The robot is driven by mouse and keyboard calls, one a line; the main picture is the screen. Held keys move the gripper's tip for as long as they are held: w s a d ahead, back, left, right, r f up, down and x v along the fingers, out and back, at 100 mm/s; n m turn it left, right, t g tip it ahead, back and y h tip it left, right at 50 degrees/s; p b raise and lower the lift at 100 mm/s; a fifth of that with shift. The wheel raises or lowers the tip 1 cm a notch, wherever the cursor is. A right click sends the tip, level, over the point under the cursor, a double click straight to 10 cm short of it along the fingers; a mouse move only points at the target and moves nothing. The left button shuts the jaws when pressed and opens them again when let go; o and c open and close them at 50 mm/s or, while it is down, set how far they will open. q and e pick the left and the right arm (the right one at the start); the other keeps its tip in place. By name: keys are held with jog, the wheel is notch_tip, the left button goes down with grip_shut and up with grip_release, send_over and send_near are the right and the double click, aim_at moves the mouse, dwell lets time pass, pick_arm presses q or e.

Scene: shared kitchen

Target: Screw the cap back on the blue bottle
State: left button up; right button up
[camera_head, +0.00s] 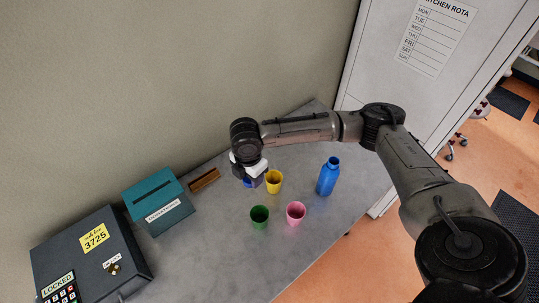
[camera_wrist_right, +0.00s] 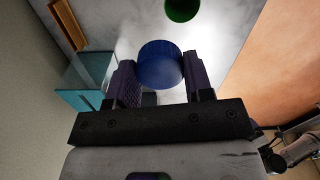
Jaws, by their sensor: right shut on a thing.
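The blue bottle (camera_head: 327,178) stands upright on the grey counter, right of the cups, with a narrow neck and no separate cap visible on it. My right gripper (camera_head: 250,179) is to the left of the bottle, beside the yellow cup, well apart from the bottle. In the right wrist view my right gripper (camera_wrist_right: 160,82) is shut on the round blue cap (camera_wrist_right: 160,63), held between its two fingers. The cap (camera_head: 247,183) shows only as a small blue patch under the gripper in the head view. My left gripper is in neither view.
A yellow cup (camera_head: 274,182), a green cup (camera_head: 259,217) and a pink cup (camera_head: 296,212) stand between gripper and bottle or in front. A teal box (camera_head: 158,204), a brown wooden block (camera_head: 204,180) and a dark lockbox (camera_head: 90,258) are on the left. The counter (camera_head: 220,255) is clear in front.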

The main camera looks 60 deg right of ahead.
jog(key=w+a+r+m, duration=0.3)
jog(key=a+r+m, duration=1)
jog(key=m, duration=0.3)
jog(key=shift+a+r+m, duration=0.15)
jog(key=shift+r+m, duration=0.25)
jog(key=shift+r, duration=0.05)
